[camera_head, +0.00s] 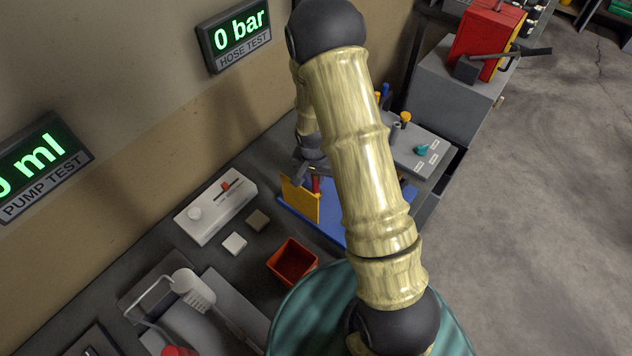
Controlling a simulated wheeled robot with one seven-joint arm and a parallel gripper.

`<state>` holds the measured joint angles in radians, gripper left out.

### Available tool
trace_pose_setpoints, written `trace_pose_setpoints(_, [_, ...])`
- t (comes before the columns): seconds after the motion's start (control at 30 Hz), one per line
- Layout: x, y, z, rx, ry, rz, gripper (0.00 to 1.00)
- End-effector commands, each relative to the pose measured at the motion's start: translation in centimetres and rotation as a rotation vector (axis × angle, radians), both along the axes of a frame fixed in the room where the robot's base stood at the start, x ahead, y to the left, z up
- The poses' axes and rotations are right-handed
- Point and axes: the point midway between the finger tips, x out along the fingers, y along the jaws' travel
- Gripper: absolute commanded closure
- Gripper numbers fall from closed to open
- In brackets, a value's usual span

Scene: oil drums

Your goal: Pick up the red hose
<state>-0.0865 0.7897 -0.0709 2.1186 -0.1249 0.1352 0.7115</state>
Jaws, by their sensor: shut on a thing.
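The red hose (316,185) shows only as a short red piece, just below my gripper and next to a yellow upright plate (300,199). The rest of it is hidden. My gripper (312,174) is partly in view to the left of my arm and points down over the blue tray (323,229). It is shut on the red piece. The fingertips are small and dark here, and my arm covers much of the area to the right. I cannot tell whether the hose is clear of the tray.
A red open bin (293,262) stands in front of the tray. A white switch box (215,212) and two small blocks are to the left. A grey panel with knobs (422,152) is behind. A red toolbox (486,40) stands on a grey cabinet. Floor at right is clear.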

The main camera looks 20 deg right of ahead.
Motion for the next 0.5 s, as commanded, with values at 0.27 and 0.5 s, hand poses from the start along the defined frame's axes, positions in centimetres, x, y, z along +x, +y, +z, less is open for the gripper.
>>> trace_pose_setpoints(0.27, [0.1, 0.0, 0.8, 0.001, -0.005, -0.001, 1.00])
trace_pose_setpoints(0.5, [0.2, 0.0, 3.9, 0.000, -0.007, -0.001, 1.00])
